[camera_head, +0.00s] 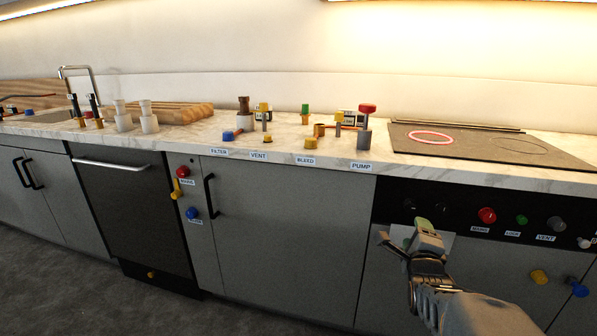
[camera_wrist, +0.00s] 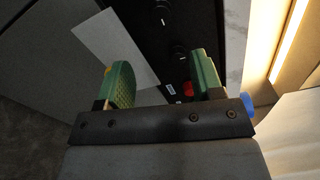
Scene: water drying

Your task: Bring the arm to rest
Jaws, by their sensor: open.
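My gripper (camera_head: 403,231) is in front of the black control panel (camera_head: 462,198), below the counter's front edge at the right. In the wrist view its two green-padded fingers (camera_wrist: 160,66) stand apart with nothing held between them. Part of the panel, dark knobs (camera_wrist: 162,12) and a white plate (camera_wrist: 112,45) show beyond the fingers. My forearm reaches in from the lower right of the head view. Contact between the fingers and the panel cannot be made out.
A red knob (camera_head: 487,215), a green knob (camera_head: 522,219) and a grey knob (camera_head: 556,223) project from the panel right of my gripper. A yellow knob (camera_head: 539,276) sits lower. Valves and fittings, including a red-topped one (camera_head: 367,108), stand on the marble counter (camera_head: 205,130). Floor (camera_head: 110,290) is clear at left.

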